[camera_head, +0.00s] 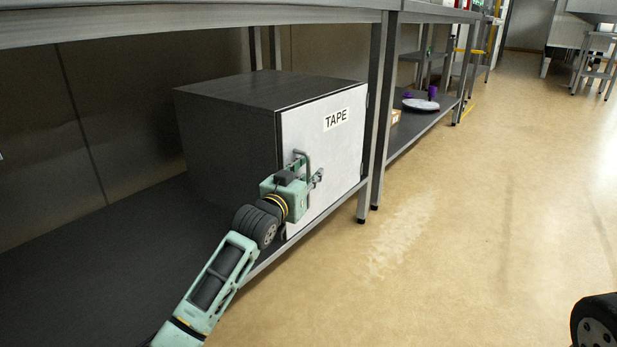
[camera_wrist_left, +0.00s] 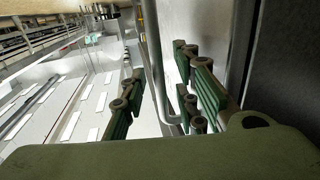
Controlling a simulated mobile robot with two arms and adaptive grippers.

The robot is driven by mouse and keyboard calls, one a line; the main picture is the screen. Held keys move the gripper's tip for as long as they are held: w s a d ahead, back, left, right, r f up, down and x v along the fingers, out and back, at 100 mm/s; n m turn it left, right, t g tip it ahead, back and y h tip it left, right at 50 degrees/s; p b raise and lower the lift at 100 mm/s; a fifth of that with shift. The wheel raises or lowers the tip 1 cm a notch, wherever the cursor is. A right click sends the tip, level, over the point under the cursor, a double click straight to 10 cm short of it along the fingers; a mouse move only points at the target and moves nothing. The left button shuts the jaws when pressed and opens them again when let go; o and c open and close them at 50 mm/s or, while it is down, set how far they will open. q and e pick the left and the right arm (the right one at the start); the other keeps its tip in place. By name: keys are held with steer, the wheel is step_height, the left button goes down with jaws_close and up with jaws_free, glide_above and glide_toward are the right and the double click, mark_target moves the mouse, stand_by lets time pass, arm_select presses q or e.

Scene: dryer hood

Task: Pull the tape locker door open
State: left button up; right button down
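The tape locker (camera_head: 225,130) is a dark box on the low shelf, with a pale door (camera_head: 335,155) labelled TAPE. The door looks closed. A metal bar handle (camera_head: 306,160) stands upright near the door's left edge. My left gripper (camera_head: 316,177) is at the handle, in front of the door. In the left wrist view, its green-padded fingers (camera_wrist_left: 160,97) are spread apart, and the handle bar (camera_wrist_left: 153,55) stands between them with gaps visible. The gripper body hides the lower part of the handle in the head view. My right gripper is not in view.
The locker stands under a metal bench (camera_head: 190,22), beside a bench leg (camera_head: 376,110) at its right. A further shelf (camera_head: 425,122) holds a white plate-like item (camera_head: 421,105) and a purple item (camera_head: 432,92). The floor (camera_head: 450,220) in front is clear.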

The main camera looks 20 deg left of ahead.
arm_select(q)
jaws_close()
stand_by(0.3)
steer(key=shift+d, duration=0.1)
